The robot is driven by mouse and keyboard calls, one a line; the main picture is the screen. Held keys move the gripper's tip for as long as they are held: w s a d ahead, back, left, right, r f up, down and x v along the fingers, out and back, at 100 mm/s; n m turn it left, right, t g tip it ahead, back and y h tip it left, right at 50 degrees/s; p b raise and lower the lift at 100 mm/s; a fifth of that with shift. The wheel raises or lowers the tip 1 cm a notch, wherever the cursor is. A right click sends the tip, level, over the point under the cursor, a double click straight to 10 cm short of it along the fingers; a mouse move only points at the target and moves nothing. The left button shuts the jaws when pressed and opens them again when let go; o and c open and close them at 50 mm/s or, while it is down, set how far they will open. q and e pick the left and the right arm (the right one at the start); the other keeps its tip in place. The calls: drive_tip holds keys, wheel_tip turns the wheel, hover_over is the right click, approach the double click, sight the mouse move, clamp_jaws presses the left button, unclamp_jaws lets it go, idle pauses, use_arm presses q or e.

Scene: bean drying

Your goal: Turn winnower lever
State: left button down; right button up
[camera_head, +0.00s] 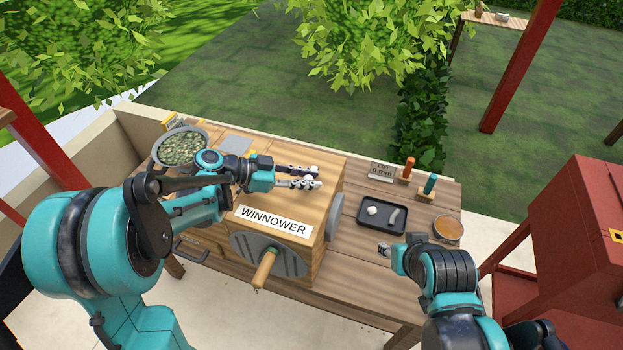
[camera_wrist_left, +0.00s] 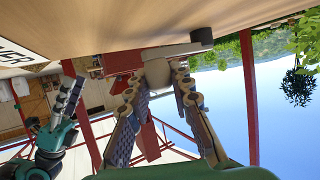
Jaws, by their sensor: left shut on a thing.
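The wooden winnower (camera_head: 305,232) stands on the bench, its name on a white label. My left gripper (camera_head: 319,178) reaches over the top of its box from the left. In the left wrist view its two fingers (camera_wrist_left: 157,78) are closed on the pale end of the grey winnower lever (camera_wrist_left: 178,50). A dark round pivot (camera_wrist_left: 202,36) joins the lever to the wood. In the head view the lever is mostly hidden by the fingers. My right gripper (camera_head: 385,248) hangs low over the bench, right of the winnower; its finger gap is unclear.
A black tray (camera_head: 370,222) with two pale pieces lies right of the winnower. A bowl of beans (camera_head: 180,148) stands back left. A wooden handle (camera_head: 264,268) sticks out in front.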

use_arm(q)
drive_tip(key=shift+a+m+g, duration=0.15)
drive_tip(key=shift+m+g, duration=0.15)
drive_tip(key=c, duration=1.3)
unclamp_jaws()
drive_tip(key=v, duration=1.2)
